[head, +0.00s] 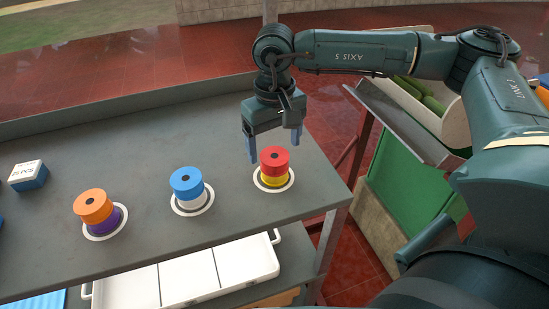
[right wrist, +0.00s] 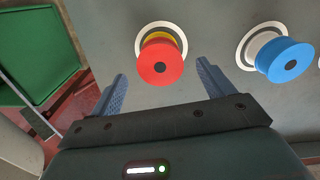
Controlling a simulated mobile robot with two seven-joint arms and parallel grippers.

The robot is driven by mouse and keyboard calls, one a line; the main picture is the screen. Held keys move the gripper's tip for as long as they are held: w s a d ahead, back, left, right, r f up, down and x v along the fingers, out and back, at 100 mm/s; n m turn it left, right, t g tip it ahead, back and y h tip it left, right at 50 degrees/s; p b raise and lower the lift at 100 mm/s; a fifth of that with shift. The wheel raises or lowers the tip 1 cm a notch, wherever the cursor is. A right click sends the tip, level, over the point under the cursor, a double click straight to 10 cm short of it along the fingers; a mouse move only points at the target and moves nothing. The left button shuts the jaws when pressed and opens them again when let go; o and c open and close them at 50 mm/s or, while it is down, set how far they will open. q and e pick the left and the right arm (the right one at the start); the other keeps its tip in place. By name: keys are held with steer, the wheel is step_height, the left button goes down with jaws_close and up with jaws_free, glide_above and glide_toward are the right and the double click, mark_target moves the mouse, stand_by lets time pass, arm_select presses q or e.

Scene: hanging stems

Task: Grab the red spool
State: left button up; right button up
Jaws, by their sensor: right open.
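The red spool (head: 274,160) sits on top of a yellow spool (head: 274,180), inside a white ring near the right end of the grey table. In the right wrist view the red spool (right wrist: 160,63) lies ahead of and between the two blue fingers, with the yellow one partly hidden behind it. My right gripper (head: 275,148) is open and empty, its fingers above and behind the red spool in the head view. In the right wrist view the gripper (right wrist: 162,82) shows its fingers spread wider than the spool, not touching it. My left gripper is not in view.
A blue spool (head: 186,182) on a white one (head: 195,201) and an orange spool (head: 93,205) on a purple one (head: 104,223) stand to the left. A small box (head: 29,175) lies farther left. A white tray (head: 190,277) is below the grey table (head: 130,150).

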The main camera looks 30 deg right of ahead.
mark_target(274, 155)
steer(key=shift+f, duration=1.75)
steer(key=c, duration=1.1)
